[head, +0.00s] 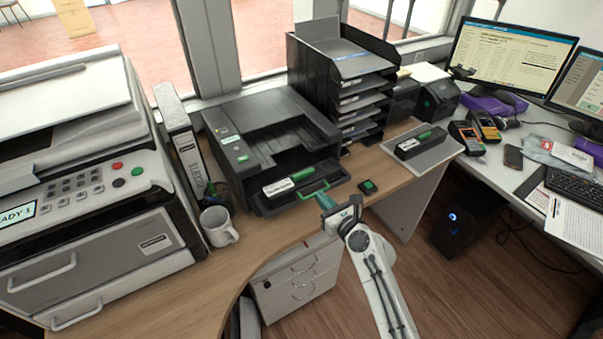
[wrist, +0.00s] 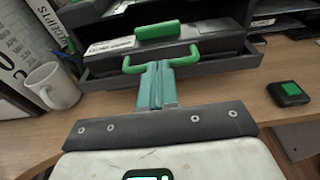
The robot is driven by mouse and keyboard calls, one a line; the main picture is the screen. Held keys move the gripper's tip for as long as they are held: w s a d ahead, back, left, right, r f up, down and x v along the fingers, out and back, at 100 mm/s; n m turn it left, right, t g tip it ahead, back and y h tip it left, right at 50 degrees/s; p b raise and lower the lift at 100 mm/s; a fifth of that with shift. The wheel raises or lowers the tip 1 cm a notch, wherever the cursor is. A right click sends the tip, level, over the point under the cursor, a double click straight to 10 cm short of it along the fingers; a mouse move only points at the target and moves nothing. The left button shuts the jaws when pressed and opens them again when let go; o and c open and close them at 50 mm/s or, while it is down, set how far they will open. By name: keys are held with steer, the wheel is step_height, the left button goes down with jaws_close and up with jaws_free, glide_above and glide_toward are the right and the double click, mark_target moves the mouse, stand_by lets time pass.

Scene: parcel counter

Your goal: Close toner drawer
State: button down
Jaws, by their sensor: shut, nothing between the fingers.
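The black printer (head: 265,130) stands on the counter with its toner drawer (head: 262,206) out at the front. A black cartridge (head: 283,186) with a green grip and white label lies in the drawer. The drawer's green handle (head: 313,191) sticks out from its front; it also shows in the wrist view (wrist: 189,60). My gripper (head: 325,200) is shut and empty, its teal fingertips (wrist: 156,66) at the middle of the handle. The fingers hide the middle of the bar, and I cannot tell whether they touch it.
A white mug (head: 217,227) and a binder (head: 184,140) stand left of the printer. A small black block with a green top (head: 368,187) lies to the right. Another cartridge (head: 420,144) sits on a grey mat (head: 447,150). A paper tray stack (head: 345,85) stands behind.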

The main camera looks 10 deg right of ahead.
mark_target(312, 186)
steer(key=shift+r+b+x, duration=0.2)
steer(key=shift+b+x, duration=0.1)
steer(key=shift+x, duration=0.85)
steer(key=shift+r+b+x, duration=0.15)
steer(key=shift+b+x, duration=0.15)
steer(key=shift+x, duration=0.85)
steer(key=shift+r+b+x, duration=0.2)
steer(key=shift+b+x, duration=0.1)
steer(key=shift+x, duration=0.85)
steer(key=shift+r+b+x, duration=0.2)
steer(key=shift+b+x, duration=0.45)
steer(key=shift+x, duration=0.45)
steer(key=shift+r+b+x, duration=0.15)
steer(key=shift+b+x, duration=0.45)
steer(key=shift+x, duration=0.55)
steer(key=shift+r+b+x, duration=0.2)
steer(key=shift+b+x, duration=0.45)
steer(key=shift+x, duration=0.45)
steer(key=shift+s+d+p, duration=0.15)
steer(key=shift+s+p, duration=0.2)
steer(key=shift+p, duration=0.2)
steer(key=f+p+v, duration=0.1)
steer(key=p+v, duration=0.5)
steer(key=v, duration=0.5)
steer(key=shift+s+f, duration=0.15)
steer(key=shift+f, duration=0.25)
